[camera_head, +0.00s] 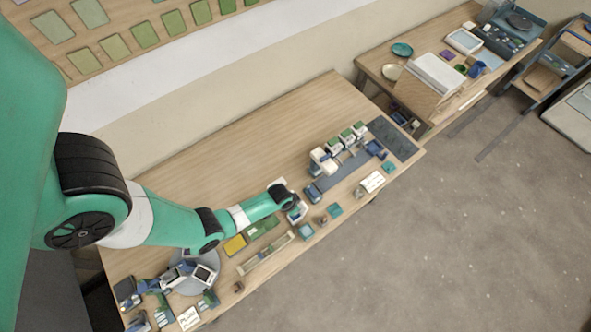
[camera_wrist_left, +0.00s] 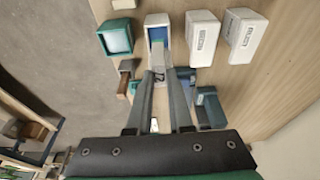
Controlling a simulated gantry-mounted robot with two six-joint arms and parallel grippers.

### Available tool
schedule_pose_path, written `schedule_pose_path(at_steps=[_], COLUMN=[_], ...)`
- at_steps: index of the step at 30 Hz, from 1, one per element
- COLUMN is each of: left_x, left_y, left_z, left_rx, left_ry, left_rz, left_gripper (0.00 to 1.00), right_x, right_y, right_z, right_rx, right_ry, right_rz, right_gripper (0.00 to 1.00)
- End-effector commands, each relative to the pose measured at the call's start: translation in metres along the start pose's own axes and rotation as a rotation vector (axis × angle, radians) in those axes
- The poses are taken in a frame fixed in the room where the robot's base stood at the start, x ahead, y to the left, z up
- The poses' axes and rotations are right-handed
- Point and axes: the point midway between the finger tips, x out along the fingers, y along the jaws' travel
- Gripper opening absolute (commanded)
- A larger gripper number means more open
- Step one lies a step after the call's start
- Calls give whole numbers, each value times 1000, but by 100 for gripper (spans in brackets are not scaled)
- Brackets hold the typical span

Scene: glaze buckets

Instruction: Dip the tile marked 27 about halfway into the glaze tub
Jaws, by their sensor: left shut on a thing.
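My left gripper (camera_wrist_left: 168,80) is shut on a pale, thin tile (camera_wrist_left: 161,60) in the left wrist view. A dark mark beside the fingers is too small and partly covered to read surely as 27. The tile's far end points at a white tub with a blue inside (camera_wrist_left: 157,20) and overlaps its near edge; I cannot tell whether it is inside or above. In the head view my left gripper (camera_head: 293,203) is low over the table's middle, and the tile is not clear there. My right gripper is not in view.
A teal square container (camera_wrist_left: 115,38) is left of the tub; white labelled blocks (camera_wrist_left: 202,38) stand to its right. In the head view, a green board (camera_head: 262,228), a yellow piece (camera_head: 234,245) and a wooden rack (camera_head: 266,254) lie nearby. The table's back left is clear.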

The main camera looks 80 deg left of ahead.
Motion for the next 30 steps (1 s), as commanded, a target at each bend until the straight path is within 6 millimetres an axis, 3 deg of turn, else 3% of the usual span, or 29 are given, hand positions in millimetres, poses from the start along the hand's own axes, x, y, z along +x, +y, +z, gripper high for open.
schedule_pose_path(at_steps=[1, 6, 30], left_x=[9, 19, 19], left_y=[0, 0, 0], left_z=[2, 4, 7], left_rx=[0, 0, 0], left_ry=[0, 1, 1], left_rz=[0, 0, 0], left_gripper=[0, 0, 0], right_x=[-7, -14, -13], right_y=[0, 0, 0], right_z=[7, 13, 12], right_rx=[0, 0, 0], right_ry=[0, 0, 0], right_rz=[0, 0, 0], right_gripper=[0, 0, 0])
